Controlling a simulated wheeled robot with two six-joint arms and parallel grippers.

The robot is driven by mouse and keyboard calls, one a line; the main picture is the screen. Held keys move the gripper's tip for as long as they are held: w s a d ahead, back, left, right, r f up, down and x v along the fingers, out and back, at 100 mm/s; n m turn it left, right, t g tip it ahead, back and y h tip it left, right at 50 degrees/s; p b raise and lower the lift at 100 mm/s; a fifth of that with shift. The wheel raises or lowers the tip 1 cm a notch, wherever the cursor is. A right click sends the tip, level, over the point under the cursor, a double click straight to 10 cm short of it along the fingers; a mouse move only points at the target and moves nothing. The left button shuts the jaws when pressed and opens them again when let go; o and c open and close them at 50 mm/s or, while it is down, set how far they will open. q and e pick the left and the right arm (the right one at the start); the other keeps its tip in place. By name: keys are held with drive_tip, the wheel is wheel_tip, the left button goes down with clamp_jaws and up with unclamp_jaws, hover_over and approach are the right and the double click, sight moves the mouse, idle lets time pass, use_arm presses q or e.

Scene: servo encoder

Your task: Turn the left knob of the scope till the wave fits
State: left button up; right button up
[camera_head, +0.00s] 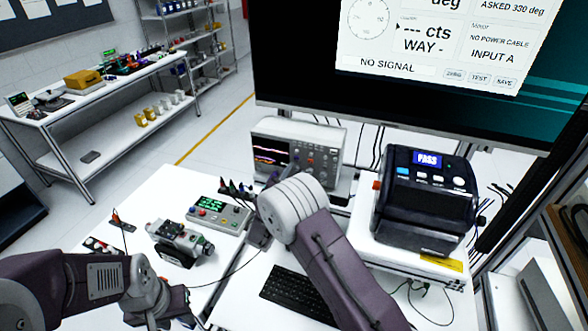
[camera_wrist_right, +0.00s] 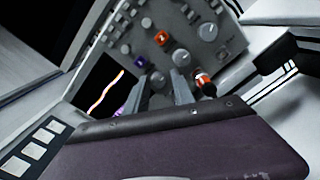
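The scope (camera_head: 322,133) stands on the bench under the large monitor. Its lit screen (camera_head: 268,150) shows orange and purple traces, and the traces also show on the screen in the right wrist view (camera_wrist_right: 104,92). My right gripper (camera_wrist_right: 160,88) is in front of the scope's panel, its two grey fingers apart. A grey knob (camera_wrist_right: 158,81) shows near the gap between the fingertips; I cannot tell if they touch it.
A device reading PASS (camera_head: 425,190) stands right of the scope. A keyboard (camera_head: 297,294) lies under my right arm. A small green-display unit (camera_head: 220,214) and a grey instrument (camera_head: 180,242) stand on the left bench. Cables run across the bench.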

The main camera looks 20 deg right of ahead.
drive_tip(key=shift+s+a+r, duration=0.15)
drive_tip(key=shift+s+a, duration=0.05)
drive_tip(key=shift+s, duration=0.05)
use_arm(q)
drive_tip(key=shift+s+a, duration=0.15)
drive_tip(key=shift+s, duration=0.15)
use_arm(e)
drive_tip(key=shift+d, duration=0.1)
clamp_jaws()
drive_tip(key=shift+n+b, duration=0.75)
drive_tip(key=shift+n, duration=0.35)
use_arm(q)
drive_tip(key=shift+f+b, duration=0.5)
drive_tip(key=shift+f, duration=0.7)
use_arm(e)
drive_tip(key=shift+w+n, duration=0.1)
drive_tip(key=shift+n, duration=1.7)
unclamp_jaws()
use_arm(q)
drive_tip(key=shift+w, duration=0.1)
use_arm(e)
drive_tip(key=shift+w, duration=0.1)
